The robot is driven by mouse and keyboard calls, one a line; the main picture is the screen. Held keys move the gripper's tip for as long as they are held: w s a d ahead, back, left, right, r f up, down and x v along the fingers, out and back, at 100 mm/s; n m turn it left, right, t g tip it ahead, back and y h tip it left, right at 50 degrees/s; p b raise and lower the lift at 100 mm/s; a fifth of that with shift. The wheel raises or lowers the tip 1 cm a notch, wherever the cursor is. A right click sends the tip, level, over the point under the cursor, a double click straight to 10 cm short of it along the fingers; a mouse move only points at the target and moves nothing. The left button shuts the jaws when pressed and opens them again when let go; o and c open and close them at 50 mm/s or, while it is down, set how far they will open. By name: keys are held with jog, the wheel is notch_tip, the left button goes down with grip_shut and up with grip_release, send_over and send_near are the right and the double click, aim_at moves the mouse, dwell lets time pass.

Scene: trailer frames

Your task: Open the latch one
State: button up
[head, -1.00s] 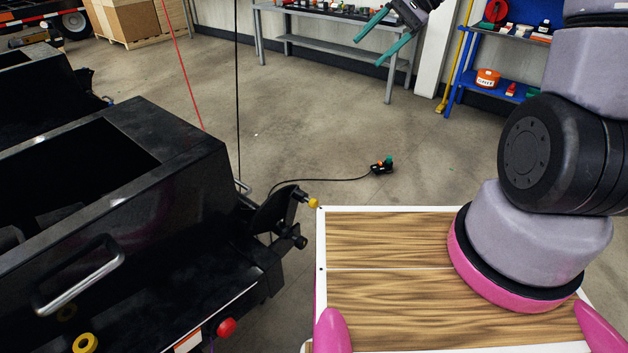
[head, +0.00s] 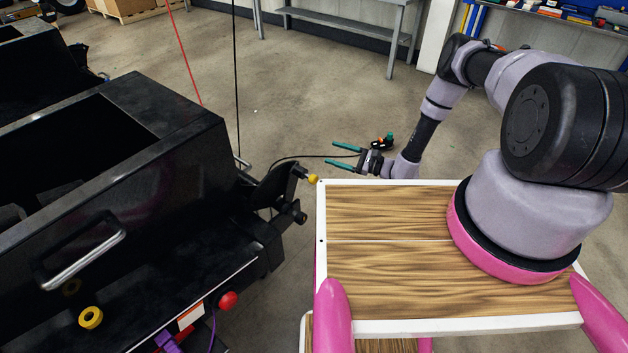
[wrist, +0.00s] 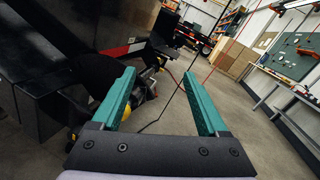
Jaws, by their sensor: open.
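A black latch-like fitting with a yellow knob (head: 313,179) sticks out from the right end of the black trailer frame (head: 170,140). A second black knob (head: 299,217) sits just below it. I cannot tell which part is latch one. My gripper (head: 331,154) is open and empty, a little right of and beyond the yellow knob in the picture, its teal fingers pointing left towards the trailer. No contact is visible.
A silver handle (head: 84,260), a yellow ring (head: 91,317) and a red button (head: 228,300) are on the trailer's near side. A red cord (head: 183,55) and a black cord (head: 236,80) hang behind. Open floor lies beyond.

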aim_at(314, 180)
jog(key=s+f+m+t+h, duration=0.4)
jog(key=s+f, duration=0.3)
jog(key=f, duration=0.5)
jog(key=shift+m+y, duration=0.4)
jog(key=shift+y, duration=0.2)
jog(key=x, duration=1)
jog(key=shift+w+d+f, duration=0.1)
jog(key=shift+w+f, duration=0.1)
jog(key=shift+w, duration=0.2)
grip_shut()
